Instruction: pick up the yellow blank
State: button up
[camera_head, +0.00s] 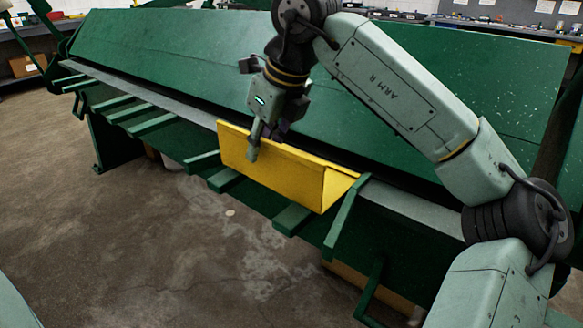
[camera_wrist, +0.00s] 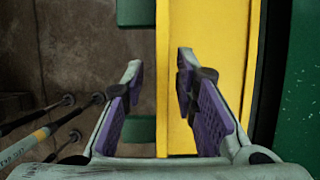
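The yellow blank (camera_head: 300,180) is a bent sheet with an upright front flange. It sits on the front ledge of the long green machine (camera_head: 180,60). My gripper (camera_head: 265,142) points down at the left part of the flange. One finger shows in front of the flange, the other behind its top edge. In the wrist view my gripper (camera_wrist: 159,66) has its fingers apart. The edge of the yellow blank (camera_wrist: 205,25) runs between them, with a gap to the left finger. The right finger is over the yellow inner side; I cannot tell whether it touches.
Green support arms (camera_head: 292,218) stick out from the machine's front below the blank. The sloped green panel rises behind it. The concrete floor (camera_head: 150,250) in front is mostly clear. Benches with small items (camera_head: 480,25) line the back wall.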

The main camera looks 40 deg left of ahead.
jog(key=x, duration=0.3)
jog(key=shift+s+f, duration=0.1)
jog(key=shift+c, duration=0.2)
grip_shut()
dwell(0.7)
